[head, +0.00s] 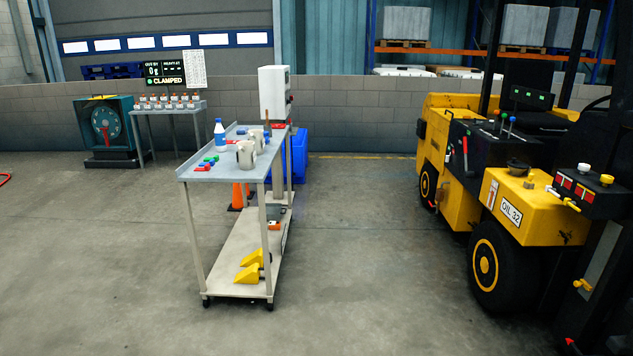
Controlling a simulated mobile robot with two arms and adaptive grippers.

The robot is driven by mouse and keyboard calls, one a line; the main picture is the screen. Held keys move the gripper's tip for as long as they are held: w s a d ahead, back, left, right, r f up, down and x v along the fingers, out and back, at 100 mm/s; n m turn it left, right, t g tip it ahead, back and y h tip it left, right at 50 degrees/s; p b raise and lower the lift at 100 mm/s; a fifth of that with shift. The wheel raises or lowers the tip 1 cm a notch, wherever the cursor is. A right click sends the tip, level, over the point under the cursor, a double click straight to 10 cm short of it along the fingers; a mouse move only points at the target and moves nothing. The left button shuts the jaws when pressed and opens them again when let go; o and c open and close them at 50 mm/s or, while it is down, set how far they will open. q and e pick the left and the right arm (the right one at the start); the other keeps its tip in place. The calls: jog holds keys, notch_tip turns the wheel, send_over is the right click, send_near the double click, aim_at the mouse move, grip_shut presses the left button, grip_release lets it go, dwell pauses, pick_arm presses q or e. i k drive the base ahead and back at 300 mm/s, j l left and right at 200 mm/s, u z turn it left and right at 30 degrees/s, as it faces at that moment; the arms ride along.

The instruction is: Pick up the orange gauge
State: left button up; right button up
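I cannot single out an orange gauge for certain. A small orange-red object (274,226) lies on the lower shelf of the wheeled cart (232,254), towards its back right; it is too small to identify. Small red, blue and green pieces (208,162) lie on the cart's grey top (230,147). Neither of my grippers is in view.
Yellow wedges (248,273) lie on the cart's lower shelf. A bottle (220,135) and beige mugs (246,155) stand on top. An orange cone (238,196) shows behind. A yellow forklift (490,190) stands right. The floor (360,270) between is clear.

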aim_at(273, 226)
jog(key=i+j+z, duration=0.1)
jog(key=i, duration=2.05)
jog(key=i+z, duration=0.4)
jog(key=i, duration=1.75)
jog(key=i+j+u, duration=0.1)
jog(key=i+u, duration=0.25)
jog(key=i, duration=0.7)
jog(key=i+l+u, duration=0.2)
jog(key=i+u, duration=0.15)
jog(key=i, duration=0.7)
jog(key=i+l+u, duration=0.1)
jog(key=i+u, duration=0.35)
jog(key=i+l+u, duration=0.2)
jog(key=u, duration=0.2)
jog(key=i+l+u, duration=0.6)
jog(key=u, duration=0.3)
jog(key=i+l+u, duration=0.15)
jog(key=l+u, duration=0.25)
jog(key=l, duration=0.2)
